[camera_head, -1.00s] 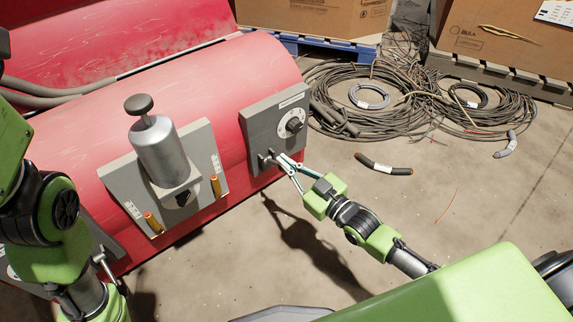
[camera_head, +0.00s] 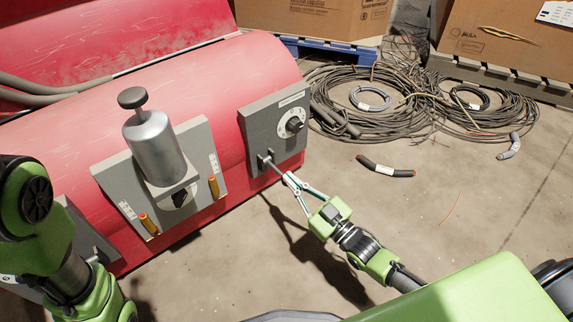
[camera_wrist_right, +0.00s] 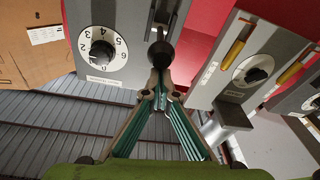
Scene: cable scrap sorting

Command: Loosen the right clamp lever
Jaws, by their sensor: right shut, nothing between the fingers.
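The right clamp lever (camera_head: 273,167) is a thin metal rod sticking out from a slotted bracket low on the grey right panel (camera_head: 258,127) of the red machine. In the right wrist view its black knob end (camera_wrist_right: 161,54) points at the camera. My right gripper (camera_head: 288,178) has its fingertips together, just off the lever's free end; in the wrist view the tips (camera_wrist_right: 160,92) show just below the knob, with nothing between them. I cannot tell whether they touch the knob. Only part of my left arm shows at the left edge; its gripper is out of view.
A numbered dial (camera_head: 294,125) sits above the lever on the same panel. The middle panel carries a silver cylinder (camera_head: 155,147) and two orange handles (camera_head: 213,187). Cable coils (camera_head: 365,118) and a short black cable piece (camera_head: 385,168) lie on the floor. Floor below the right gripper is clear.

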